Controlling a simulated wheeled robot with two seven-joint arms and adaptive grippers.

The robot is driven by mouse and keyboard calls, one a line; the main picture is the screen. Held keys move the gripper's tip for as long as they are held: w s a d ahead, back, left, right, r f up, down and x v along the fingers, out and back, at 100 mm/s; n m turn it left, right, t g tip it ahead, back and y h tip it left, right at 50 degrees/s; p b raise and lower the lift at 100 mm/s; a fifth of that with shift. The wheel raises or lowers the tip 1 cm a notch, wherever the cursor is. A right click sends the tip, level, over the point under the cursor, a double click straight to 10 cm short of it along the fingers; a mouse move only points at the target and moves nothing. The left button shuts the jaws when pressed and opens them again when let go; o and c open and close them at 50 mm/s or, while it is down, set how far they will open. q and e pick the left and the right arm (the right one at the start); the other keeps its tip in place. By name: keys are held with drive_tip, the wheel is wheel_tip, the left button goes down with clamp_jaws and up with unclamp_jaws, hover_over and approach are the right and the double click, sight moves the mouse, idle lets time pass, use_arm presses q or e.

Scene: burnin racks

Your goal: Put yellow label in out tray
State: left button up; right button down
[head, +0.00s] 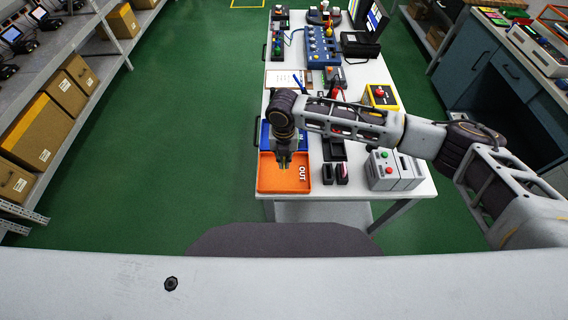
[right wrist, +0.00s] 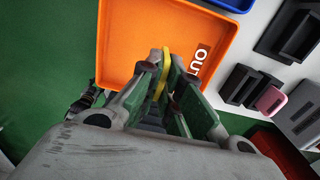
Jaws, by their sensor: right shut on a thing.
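The orange out tray (head: 268,181), marked OUT, lies at the near left corner of the white table. It fills the upper middle of the right wrist view (right wrist: 125,30). My right gripper (head: 284,166) points down over the tray. It is shut on the yellow label (right wrist: 164,62), a thin strip between the fingers in the right wrist view (right wrist: 166,75). In the head view only a small yellow bit shows at the fingertips. I cannot tell whether the label touches the tray floor. My left gripper is not in view.
A blue tray (head: 265,137) adjoins the out tray on its far side. Small black holders (head: 342,174) and a grey box with buttons (head: 384,170) stand to the right. The table (head: 415,188) is crowded farther back. Shelves with cardboard boxes (head: 62,92) line the left.

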sight(284, 164)
drive_tip(key=shift+f, duration=1.85)
drive_tip(key=shift+f, duration=0.1)
drive_tip(key=c, duration=1.6)
unclamp_jaws()
drive_tip(key=shift+r, duration=6.15)
drive_tip(key=shift+a, duration=0.1)
